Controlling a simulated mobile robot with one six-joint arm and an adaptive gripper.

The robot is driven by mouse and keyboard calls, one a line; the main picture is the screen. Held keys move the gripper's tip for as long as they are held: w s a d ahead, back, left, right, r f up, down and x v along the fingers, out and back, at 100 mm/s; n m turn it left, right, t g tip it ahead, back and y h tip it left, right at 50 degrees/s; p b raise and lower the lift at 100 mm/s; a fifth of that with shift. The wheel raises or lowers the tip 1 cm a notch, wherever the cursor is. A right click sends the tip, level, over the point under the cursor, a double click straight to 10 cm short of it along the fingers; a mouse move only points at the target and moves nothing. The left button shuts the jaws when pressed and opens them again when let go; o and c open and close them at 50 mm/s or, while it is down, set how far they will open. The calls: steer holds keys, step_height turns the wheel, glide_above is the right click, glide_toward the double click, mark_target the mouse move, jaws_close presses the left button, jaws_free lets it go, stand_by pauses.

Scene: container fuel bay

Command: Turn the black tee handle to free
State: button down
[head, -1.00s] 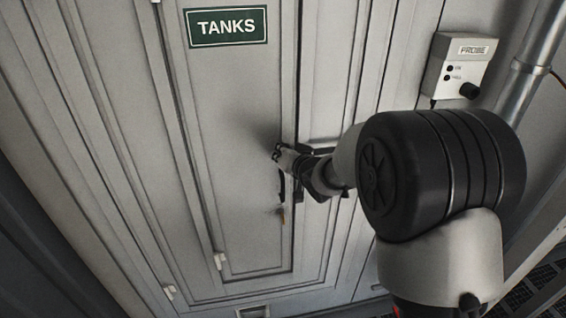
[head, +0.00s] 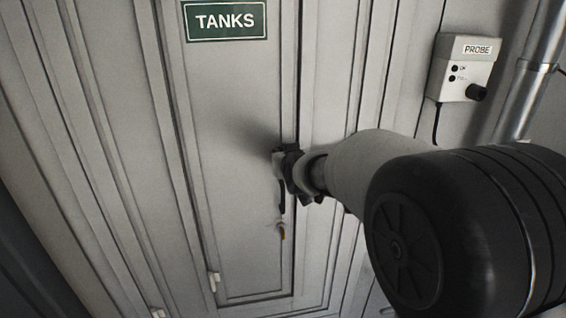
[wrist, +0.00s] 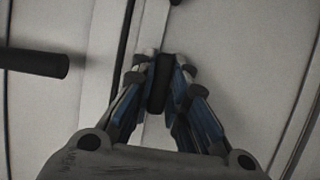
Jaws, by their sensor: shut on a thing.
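The black tee handle (wrist: 160,84) shows in the wrist view as a dark upright bar between the two fingers of my gripper (wrist: 161,70). The fingers are shut on it, one on each side, and hide part of it. In the head view my gripper (head: 280,160) is at the right side of the grey door (head: 235,110) under the TANKS sign. There it covers the tee handle, so the handle's angle cannot be told from that view.
A dark vertical bar (head: 282,196) is on the door just below my gripper, with a small orange-tipped piece (head: 281,232) under it. A black rod (wrist: 35,62) shows at left in the wrist view. A PROBE box (head: 463,68) and pipe (head: 535,80) are at right.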

stand_by(0.4)
steer(key=c, duration=1.6)
jaws_free()
steer(key=shift+o, duration=0.2)
steer(key=shift+s, duration=0.1)
steer(key=v, duration=1.1)
steer(key=shift+s, duration=0.4)
steer(key=shift+d+r, duration=0.1)
steer(key=shift+d, duration=0.05)
steer(key=s+d+f+m+g+h, duration=0.1)
steer(key=s+d+f, duration=0.3)
steer(key=s, duration=0.7)
steer(key=s+d+f+m+g+h+b, duration=0.1)
steer(key=s+d+f+g, duration=0.3)
steer(key=s+d, duration=0.3)
steer(key=s+d+f+m+g+h+b, duration=0.1)
steer(key=s+d+f+g, duration=0.2)
steer(key=s, duration=1.3)
steer(key=d+f, duration=0.1)
steer(key=d, duration=0.1)
steer(key=shift+d+h, duration=0.3)
steer(key=shift+d, duration=0.1)
